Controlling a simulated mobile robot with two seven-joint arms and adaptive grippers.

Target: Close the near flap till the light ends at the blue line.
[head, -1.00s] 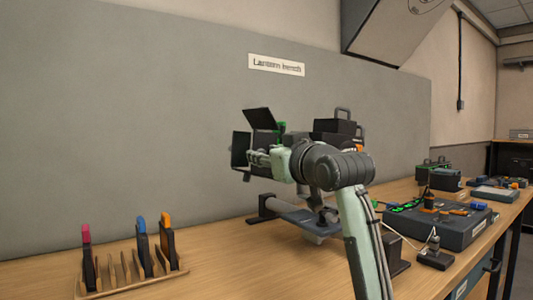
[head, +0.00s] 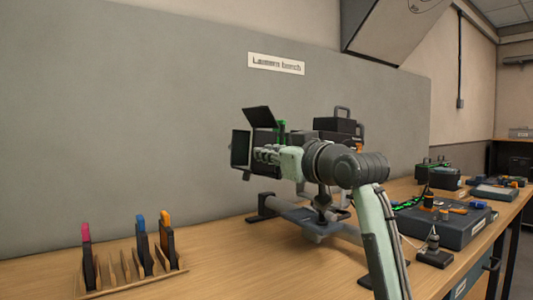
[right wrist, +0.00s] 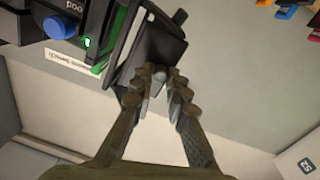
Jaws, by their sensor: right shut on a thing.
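The lantern (head: 330,137) stands on a stand on the bench, dark, with hinged flaps at its left front. The upper flap (head: 259,117) slants up, and another flap (head: 240,148) stands at the left. My right gripper (head: 262,155) is in front of the lantern, among the flaps. In the right wrist view its fingers (right wrist: 160,80) close on a small grey tab at the edge of a dark flap (right wrist: 163,42), which I take as the near flap. My arm hides much of the lantern. No light patch or blue line shows. My left gripper is out of view.
A wooden rack (head: 135,283) with colour-topped holders stands at the front left. A grey case with tools (head: 447,227) and other boxes fill the bench's right side. A grey panel (head: 130,120) rises behind. Bare bench lies between rack and lantern stand.

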